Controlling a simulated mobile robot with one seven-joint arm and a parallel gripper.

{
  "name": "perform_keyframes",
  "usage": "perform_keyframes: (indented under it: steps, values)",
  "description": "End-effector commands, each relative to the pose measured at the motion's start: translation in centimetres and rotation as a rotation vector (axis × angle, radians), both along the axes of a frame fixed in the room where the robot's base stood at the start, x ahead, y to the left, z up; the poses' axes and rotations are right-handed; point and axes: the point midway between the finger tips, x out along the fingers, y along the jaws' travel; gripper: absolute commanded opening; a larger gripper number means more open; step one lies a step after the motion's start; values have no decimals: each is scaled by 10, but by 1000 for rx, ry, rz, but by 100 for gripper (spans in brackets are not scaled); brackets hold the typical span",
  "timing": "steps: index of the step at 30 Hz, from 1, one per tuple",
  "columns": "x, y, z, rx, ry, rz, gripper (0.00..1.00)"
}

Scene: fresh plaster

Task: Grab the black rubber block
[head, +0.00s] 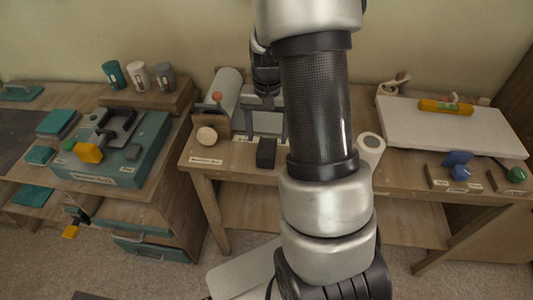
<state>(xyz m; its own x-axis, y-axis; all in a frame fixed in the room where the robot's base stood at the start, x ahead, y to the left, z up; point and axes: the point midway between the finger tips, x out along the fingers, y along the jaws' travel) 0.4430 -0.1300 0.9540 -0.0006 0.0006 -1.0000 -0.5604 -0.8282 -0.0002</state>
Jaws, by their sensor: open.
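The black rubber block (266,153) stands on the wooden table near its front edge, left of my arm. My gripper (266,125) points down above and slightly behind the block in the head view. Its two fingers are spread apart, one to each side, with nothing seen between them. I cannot tell how high the fingertips are above the table or whether they touch anything. My arm hides part of the table to the right of the block.
A round pale knob (206,136) and a white cylinder (223,95) stand left of the block. A white roll (370,150) stands right of my arm. A white board (450,128) with a yellow level (446,107) lies farther right. A teal case (112,160) sits on the left bench.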

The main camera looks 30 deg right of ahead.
Motion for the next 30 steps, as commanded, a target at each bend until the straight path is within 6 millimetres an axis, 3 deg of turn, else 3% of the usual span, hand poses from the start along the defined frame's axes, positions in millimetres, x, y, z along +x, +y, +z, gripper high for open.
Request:
perform_keyframes:
  steps: [5, 14, 23, 30]
  values:
    - [-2, 1, -12, 0, 2, 0, 65]
    - [-7, 5, -53, 0, 2, 1, 65]
    - [-6, 5, -57, -1, -1, 1, 65]
    - [-6, 4, -57, -1, -1, 1, 26]
